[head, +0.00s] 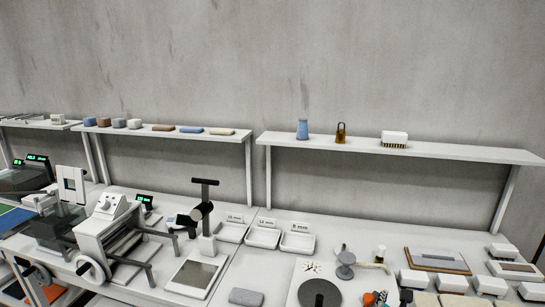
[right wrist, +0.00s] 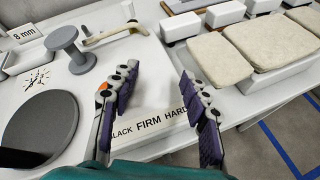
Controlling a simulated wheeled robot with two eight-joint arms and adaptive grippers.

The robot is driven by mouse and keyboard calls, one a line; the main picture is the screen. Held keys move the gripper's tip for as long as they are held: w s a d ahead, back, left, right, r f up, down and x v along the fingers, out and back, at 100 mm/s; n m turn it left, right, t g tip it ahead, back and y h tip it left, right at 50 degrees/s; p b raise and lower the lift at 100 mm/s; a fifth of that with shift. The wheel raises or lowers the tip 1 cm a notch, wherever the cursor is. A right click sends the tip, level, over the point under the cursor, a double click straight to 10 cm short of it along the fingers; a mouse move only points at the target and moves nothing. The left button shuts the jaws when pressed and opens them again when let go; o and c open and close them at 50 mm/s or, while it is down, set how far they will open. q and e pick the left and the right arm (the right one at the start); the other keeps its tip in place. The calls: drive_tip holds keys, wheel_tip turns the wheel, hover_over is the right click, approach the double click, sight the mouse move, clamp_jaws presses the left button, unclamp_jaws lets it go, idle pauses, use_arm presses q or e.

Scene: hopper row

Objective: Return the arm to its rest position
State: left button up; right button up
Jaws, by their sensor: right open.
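My right gripper (right wrist: 158,72) is open in the right wrist view, its two dark, purple-padded fingers spread with nothing between them. My left gripper is in neither view.
Near the right gripper are a dark round disc (right wrist: 40,130), a grey spool-shaped stand (right wrist: 72,48) and several white blocks with beige pads (right wrist: 265,40). A long shelf (head: 430,149) runs along the wall. Open floor (right wrist: 285,125) lies right of the bench.

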drive_tip(key=s+a+f+m+g+y, duration=0.1)
drive_tip(key=s+a+m+g+y, duration=0.1)
drive_tip(key=s+a+m, duration=0.5)
drive_tip(key=s+a+f+m+g+y, duration=0.2)
drive_tip(key=s+a+m+y, duration=0.2)
drive_tip(key=m, duration=1.5)
drive_tip(key=s+a, duration=0.3)
drive_tip(key=s, duration=0.3)
drive_tip(key=shift+s+a, duration=0.25)
drive_tip(key=shift+s, duration=0.1)
